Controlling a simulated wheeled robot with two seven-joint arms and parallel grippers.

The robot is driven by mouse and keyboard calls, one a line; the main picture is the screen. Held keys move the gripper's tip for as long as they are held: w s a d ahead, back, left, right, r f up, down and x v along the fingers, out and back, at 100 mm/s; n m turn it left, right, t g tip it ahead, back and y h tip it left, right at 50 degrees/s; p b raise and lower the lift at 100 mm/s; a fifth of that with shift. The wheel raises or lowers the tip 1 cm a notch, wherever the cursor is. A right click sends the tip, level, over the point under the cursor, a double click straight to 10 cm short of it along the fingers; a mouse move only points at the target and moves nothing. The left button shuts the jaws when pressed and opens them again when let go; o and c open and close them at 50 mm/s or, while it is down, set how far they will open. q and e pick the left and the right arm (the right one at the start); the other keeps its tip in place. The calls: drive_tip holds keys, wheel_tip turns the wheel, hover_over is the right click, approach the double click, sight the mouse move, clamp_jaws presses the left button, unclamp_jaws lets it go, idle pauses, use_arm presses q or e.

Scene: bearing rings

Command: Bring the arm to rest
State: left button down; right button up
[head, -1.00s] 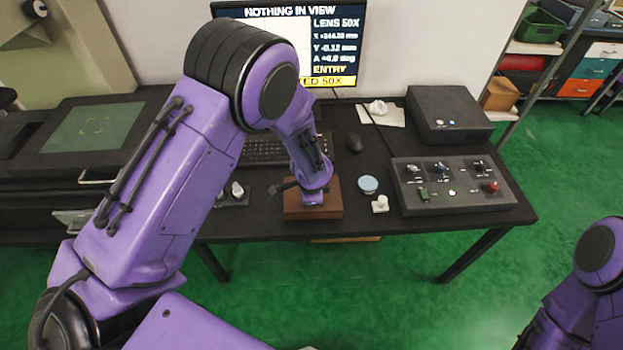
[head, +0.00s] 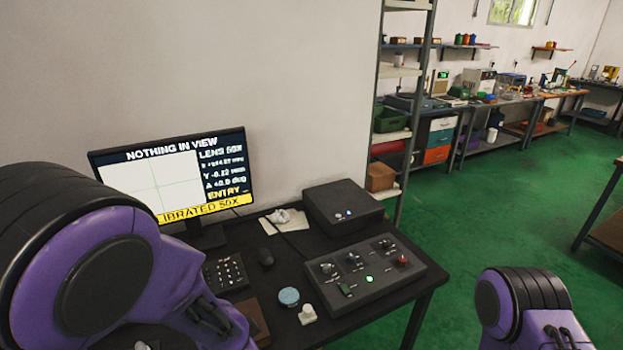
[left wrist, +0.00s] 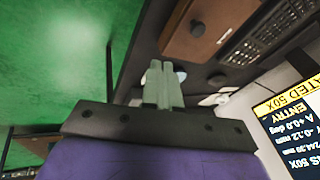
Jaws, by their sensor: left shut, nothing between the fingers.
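My left arm fills the lower left of the head view, and its gripper is hidden or out of frame there. In the left wrist view my left gripper (left wrist: 162,68) shows its two pale fingers together, with nothing held. It is over the dark table near the edge, apart from the brown wooden block (left wrist: 208,26). A pale round thing shows partly behind the fingertips. The block also shows in part in the head view (head: 251,322), beside my arm. My right arm is at the lower right of the head view; its gripper is not in view.
On the dark table stand a monitor (head: 181,176), a control box (head: 366,274), a black case (head: 342,208), a blue-topped round pot (head: 289,297), a white small part (head: 307,315) and a mouse (head: 265,257). Shelving (head: 400,120) stands beyond. Green floor is open to the right.

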use_arm(q)
drive_tip(key=s+a+f+n+t+y+b, duration=0.1)
drive_tip(key=s+a+f+n+b, duration=0.1)
drive_tip(key=s+a+f+n, duration=0.35)
drive_tip(key=s+a+f+n+t+b, duration=0.2)
drive_tip(key=a+f+n, duration=0.1)
drive_tip(key=f+n, duration=0.45)
drive_tip(key=s+a+f+n+g+y, duration=0.1)
drive_tip(key=s+a+f+g, duration=0.1)
drive_tip(key=s, duration=0.6)
drive_tip(key=s+a+f+n+g+y+b, duration=0.1)
drive_tip(key=s+a+f+n+g, duration=0.1)
drive_tip(key=s+f, duration=0.5)
drive_tip(key=shift+s+a, duration=0.7)
drive_tip(key=shift+a, duration=0.2)
